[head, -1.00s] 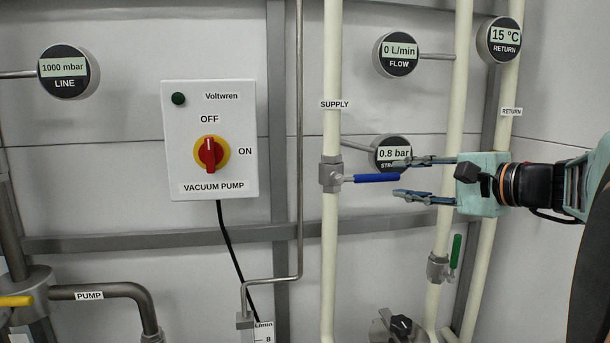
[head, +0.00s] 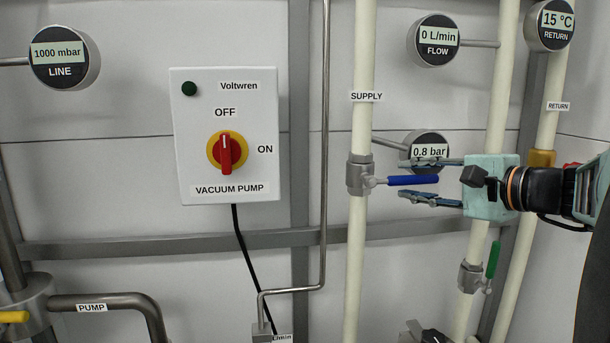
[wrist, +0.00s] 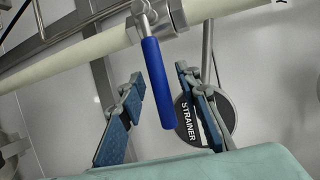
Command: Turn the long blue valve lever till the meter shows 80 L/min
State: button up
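The long blue valve lever (head: 413,180) points right, roughly level, from the valve on the SUPPLY pipe (head: 361,260). The FLOW meter (head: 437,40) above reads 0 L/min. My gripper (head: 404,179) is open, with one finger above the lever and one below it in the head view. In the wrist view the blue lever (wrist: 156,82) lies between the two spread fingers of my gripper (wrist: 160,72), with visible gaps on both sides. I see no grip on it.
The STRAINER gauge (head: 430,148) reads 0.8 bar behind my upper finger, which partly covers it. A green lever (head: 493,260) sits on the pipe below right. The vacuum pump box (head: 227,135) is at left, its red switch upright. The RETURN gauge (head: 552,22) reads 15 °C.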

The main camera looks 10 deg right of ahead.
grip_shut()
jog(key=shift+f, duration=0.15)
jog(key=shift+a+f+m+t+y+b, duration=0.3)
jog(key=shift+f+m+t+b, duration=0.15)
jog(key=shift+f+m+b, duration=0.6)
jog(key=shift+a+f+m+t+y+b, duration=0.35)
jog(key=shift+f+m+b, duration=0.35)
jog(key=shift+m+b, duration=0.6)
jog(key=shift+a+f+m+t+y+b, duration=0.15)
jog(key=shift+a+f+m+t+b, duration=0.25)
jog(key=shift+f+m+b, duration=0.75)
jog(key=shift+d+r, duration=0.1)
jog(key=shift+r, duration=0.2)
